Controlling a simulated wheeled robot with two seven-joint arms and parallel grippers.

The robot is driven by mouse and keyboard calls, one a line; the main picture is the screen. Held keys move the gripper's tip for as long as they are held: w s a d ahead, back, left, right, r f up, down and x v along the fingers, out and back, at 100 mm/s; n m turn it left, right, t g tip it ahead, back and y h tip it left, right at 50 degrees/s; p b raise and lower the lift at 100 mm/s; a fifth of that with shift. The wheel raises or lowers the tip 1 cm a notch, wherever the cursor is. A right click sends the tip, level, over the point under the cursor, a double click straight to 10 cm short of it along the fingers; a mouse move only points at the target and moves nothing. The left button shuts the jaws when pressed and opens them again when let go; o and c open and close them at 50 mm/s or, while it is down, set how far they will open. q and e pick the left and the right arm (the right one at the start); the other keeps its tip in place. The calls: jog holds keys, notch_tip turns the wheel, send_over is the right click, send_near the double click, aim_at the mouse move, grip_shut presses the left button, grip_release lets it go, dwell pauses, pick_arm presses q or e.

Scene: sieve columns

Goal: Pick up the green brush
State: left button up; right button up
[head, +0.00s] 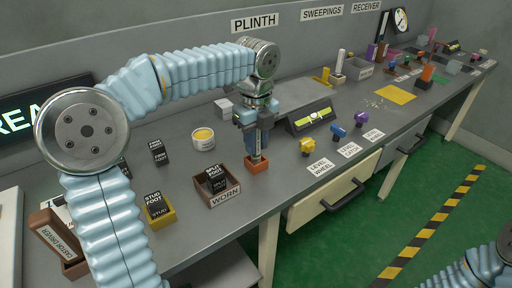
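I cannot clearly pick out a green brush. A small flat green thing (453,67) lies at the far right end of the bench, too small to identify. My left gripper (257,152) points down over a small orange-brown block or cup (257,166) near the bench's front edge. A narrow pale upright shape shows between its fingers; I cannot tell whether they are closed on it. Only part of my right arm shows at the bottom right; its gripper is out of frame.
A drawer (335,190) is below the front edge. Coloured items crowd the far right.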

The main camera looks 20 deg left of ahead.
pick_arm(q)
grip_shut()
jog(key=shift+r, duration=0.25)
jog(key=r, duration=0.3)
jog(key=shift+s+r+p, duration=0.2)
jog(key=shift+p, duration=0.15)
jog(key=s+r, duration=0.9)
jog(key=s, duration=0.4)
jog(key=shift+s, duration=0.3)
jog(key=shift+a, duration=0.1)
